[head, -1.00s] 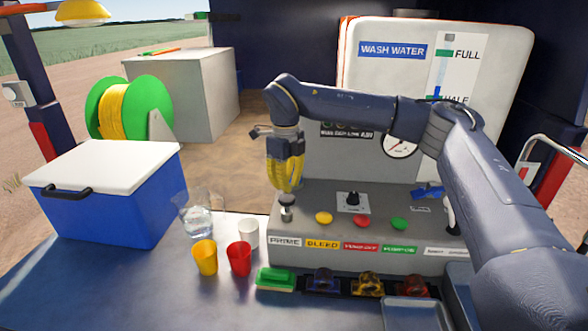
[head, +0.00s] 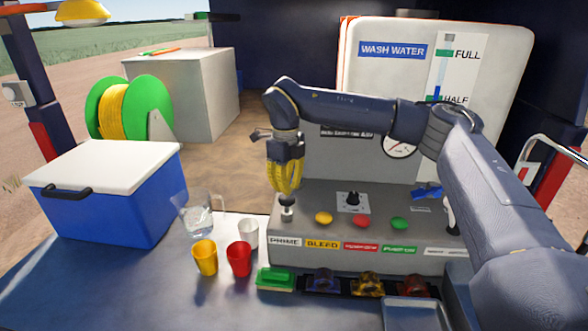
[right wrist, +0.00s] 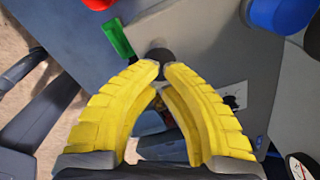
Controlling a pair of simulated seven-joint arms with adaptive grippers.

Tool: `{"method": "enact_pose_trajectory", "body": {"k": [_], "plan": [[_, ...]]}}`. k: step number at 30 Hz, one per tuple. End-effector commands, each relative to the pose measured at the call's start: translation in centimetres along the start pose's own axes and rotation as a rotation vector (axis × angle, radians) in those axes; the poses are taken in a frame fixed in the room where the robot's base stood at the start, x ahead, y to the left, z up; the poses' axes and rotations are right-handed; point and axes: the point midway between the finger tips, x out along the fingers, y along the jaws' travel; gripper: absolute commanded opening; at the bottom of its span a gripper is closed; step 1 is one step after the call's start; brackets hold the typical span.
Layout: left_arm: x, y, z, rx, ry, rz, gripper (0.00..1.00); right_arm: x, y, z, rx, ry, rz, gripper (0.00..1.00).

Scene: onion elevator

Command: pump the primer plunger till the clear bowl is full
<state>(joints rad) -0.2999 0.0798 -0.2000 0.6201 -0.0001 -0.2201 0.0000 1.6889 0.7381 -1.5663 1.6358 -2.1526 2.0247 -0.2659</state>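The primer plunger (head: 287,213) stands upright above the PRIME label at the left end of the grey panel (head: 318,192). In the right wrist view its dark round knob (right wrist: 160,58) shows at the fingertips. My right gripper (head: 286,195), with ribbed yellow fingers, points straight down over the plunger. Its fingertips (right wrist: 161,66) are together at the knob. Whether they touch it I cannot tell. I cannot make out the clear bowl with certainty. My left gripper is not in view.
Yellow, red and green buttons (head: 361,222) line the panel. A blue cooler (head: 110,205) stands left. The front-left tabletop is clear.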

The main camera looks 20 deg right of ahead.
Motion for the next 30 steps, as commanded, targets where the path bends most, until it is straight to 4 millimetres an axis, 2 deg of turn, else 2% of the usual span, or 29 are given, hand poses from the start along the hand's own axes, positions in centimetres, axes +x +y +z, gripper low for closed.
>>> {"method": "enact_pose_trajectory", "body": {"k": [30], "plan": [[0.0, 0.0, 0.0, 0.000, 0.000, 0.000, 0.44, 3.4, 0.0, 0.0, 0.000, 0.000, 0.000, 0.00]]}}
